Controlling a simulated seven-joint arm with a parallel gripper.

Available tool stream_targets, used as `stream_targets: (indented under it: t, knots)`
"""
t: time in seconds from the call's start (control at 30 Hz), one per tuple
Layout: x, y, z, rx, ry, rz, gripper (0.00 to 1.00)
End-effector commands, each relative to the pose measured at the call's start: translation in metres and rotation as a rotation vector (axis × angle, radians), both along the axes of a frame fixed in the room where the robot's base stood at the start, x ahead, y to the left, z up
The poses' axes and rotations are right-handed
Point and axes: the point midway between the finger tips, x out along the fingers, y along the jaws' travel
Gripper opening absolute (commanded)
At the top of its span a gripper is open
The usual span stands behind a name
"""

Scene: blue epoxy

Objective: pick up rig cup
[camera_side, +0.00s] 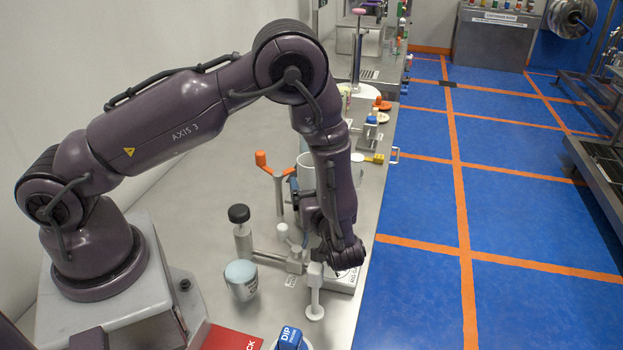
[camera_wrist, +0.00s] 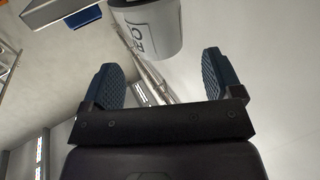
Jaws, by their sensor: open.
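A pale cup (camera_wrist: 152,28) with dark printing on its side is at the top of the wrist view, partly cut off by the frame edge. My gripper (camera_wrist: 160,65) is open, its two dark blue ridged pads apart with nothing held between them. The cup lies beyond the pads, roughly in line with the gap. In the side view a white cup with a light blue top (camera_side: 241,279) stands on the steel bench left of my wrist. I cannot tell for certain that it is the same cup. My fingers are hard to make out in the side view.
A black-capped bottle (camera_side: 241,232) stands behind the blue-topped cup. An orange-armed stand (camera_side: 276,178) and a white cylinder (camera_side: 306,171) are farther back. A white post (camera_side: 315,293) and a blue block (camera_side: 289,340) are in front. The bench (camera_side: 190,215) is bare behind my base.

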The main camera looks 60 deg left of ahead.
Motion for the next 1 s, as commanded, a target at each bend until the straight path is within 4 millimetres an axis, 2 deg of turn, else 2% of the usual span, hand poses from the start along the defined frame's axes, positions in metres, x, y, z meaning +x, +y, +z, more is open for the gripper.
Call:
stream_targets:
  t: [0.03,0.27,0.53,0.83,0.87,1.0]
  knots:
    - [0.002,0.007,0.000,0.000,-0.001,0.003,0.85]
    - [0.007,0.024,0.001,0.000,-0.001,0.002,0.85]
    - [0.020,0.060,0.004,0.002,-0.002,0.003,0.85]
    - [0.022,0.066,0.004,0.002,-0.001,0.000,0.85]
    - [0.022,0.066,0.004,0.002,-0.001,0.000,0.83]
    - [0.022,0.066,0.004,0.002,-0.001,0.000,0.51]
